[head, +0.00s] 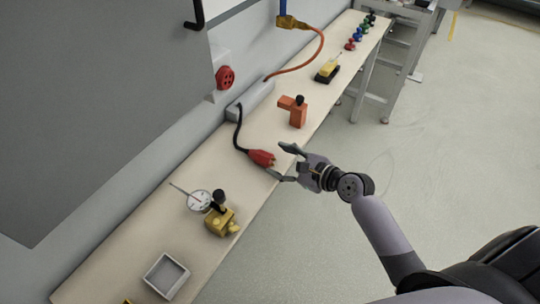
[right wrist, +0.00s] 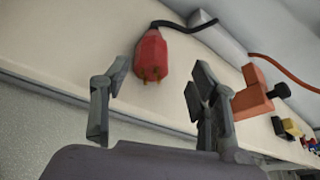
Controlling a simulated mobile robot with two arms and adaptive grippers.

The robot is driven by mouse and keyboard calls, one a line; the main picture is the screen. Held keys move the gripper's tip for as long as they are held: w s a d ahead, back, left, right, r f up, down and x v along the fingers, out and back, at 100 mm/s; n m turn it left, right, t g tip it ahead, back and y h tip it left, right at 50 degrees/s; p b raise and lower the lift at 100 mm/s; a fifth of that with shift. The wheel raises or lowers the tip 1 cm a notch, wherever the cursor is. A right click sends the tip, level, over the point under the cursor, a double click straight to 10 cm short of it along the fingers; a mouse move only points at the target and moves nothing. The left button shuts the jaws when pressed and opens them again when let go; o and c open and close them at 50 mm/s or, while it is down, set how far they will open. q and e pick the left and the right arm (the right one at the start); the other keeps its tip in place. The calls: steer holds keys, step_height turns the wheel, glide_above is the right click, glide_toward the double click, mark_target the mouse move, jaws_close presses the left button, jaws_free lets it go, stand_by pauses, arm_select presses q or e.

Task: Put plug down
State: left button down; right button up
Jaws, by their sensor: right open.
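The red plug (head: 262,158) lies on the long narrow table (head: 165,215), with a black cord running from it to a grey box (head: 252,98) at the wall. My right gripper (head: 281,162) is open at the table's front edge, right beside the plug. In the right wrist view the plug (right wrist: 151,56) shows ahead of and between the open fingers (right wrist: 155,88), its prongs facing the gripper, and no finger is seen holding it. My left gripper does not show.
An orange block with a black knob (head: 293,111) stands behind the gripper. Floor right of the table is free.

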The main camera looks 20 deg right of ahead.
steer(key=v, duration=0.6)
steer(key=shift+s, duration=0.1)
steer(key=s+d+f+n+g+h, duration=0.15)
steer(key=s+f+n, duration=0.25)
steer(key=f, duration=0.7)
steer(key=s+d+f+n+g+h, duration=0.1)
steer(key=s+f+n+g+h, duration=0.2)
steer(key=f, duration=0.9)
steer(key=s+d+f+n+g+h, duration=0.15)
steer(key=s+f+n, duration=0.3)
steer(key=f, duration=0.65)
steer(key=s+a+f+n+g, duration=0.1)
steer(key=s+f+n, duration=0.4)
steer(key=s, duration=0.4)
steer(key=s+a+f+n+g, duration=0.2)
steer(key=s+f+n, duration=0.3)
steer(key=s, duration=0.4)
steer(key=s+a+f+n+g, duration=0.1)
steer(key=s+f+n+g, duration=0.1)
steer(key=s+f+n, duration=0.4)
steer(key=s, duration=0.3)
steer(key=shift+s+a+h, duration=0.2)
steer(key=shift+s+h, duration=0.1)
steer(key=shift+s, duration=0.05)
steer(key=shift+o, duration=0.5)
steer(key=shift+d+f, duration=0.1)
